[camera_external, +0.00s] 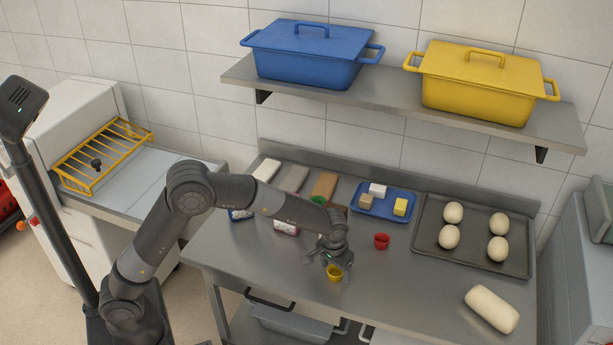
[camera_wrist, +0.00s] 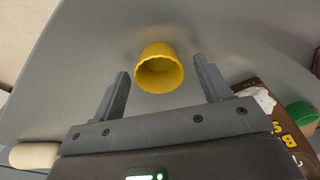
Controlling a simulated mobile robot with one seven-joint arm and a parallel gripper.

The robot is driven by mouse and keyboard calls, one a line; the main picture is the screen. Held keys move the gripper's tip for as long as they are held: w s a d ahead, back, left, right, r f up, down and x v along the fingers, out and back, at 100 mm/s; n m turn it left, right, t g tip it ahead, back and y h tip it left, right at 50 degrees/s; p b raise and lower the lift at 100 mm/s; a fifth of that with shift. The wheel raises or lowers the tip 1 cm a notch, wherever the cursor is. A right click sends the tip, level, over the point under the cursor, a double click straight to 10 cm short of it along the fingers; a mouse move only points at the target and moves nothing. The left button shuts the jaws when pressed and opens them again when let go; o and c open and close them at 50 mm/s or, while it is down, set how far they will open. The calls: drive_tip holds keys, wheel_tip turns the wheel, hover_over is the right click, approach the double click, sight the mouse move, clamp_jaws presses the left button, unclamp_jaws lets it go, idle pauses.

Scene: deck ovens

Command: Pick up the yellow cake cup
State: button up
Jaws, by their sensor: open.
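The yellow cake cup (camera_external: 335,272) stands on the steel table near its front edge. In the wrist view the yellow cake cup (camera_wrist: 160,69) is a small ribbed cup with its opening toward the camera. My gripper (camera_external: 332,258) is just above and beside the cup. In the wrist view my gripper (camera_wrist: 162,82) is open, with one finger on each side of the cup. The cup lies between and slightly beyond the fingertips. Gaps show on both sides, so neither finger appears to touch it.
A red cup (camera_external: 381,241) stands to the right. Behind are a blue tray (camera_external: 372,209) with small blocks, several packages and a dark tray (camera_external: 470,262) with dough balls. A dough loaf (camera_external: 492,309) lies at the front right. A shelf (camera_external: 400,104) with blue and yellow pots hangs above.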

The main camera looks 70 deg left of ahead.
drive_tip(key=shift+f, duration=0.65)
drive_tip(key=shift+c, duration=0.2)
drive_tip(key=c, duration=1)
drive_tip(key=shift+r, duration=0.15)
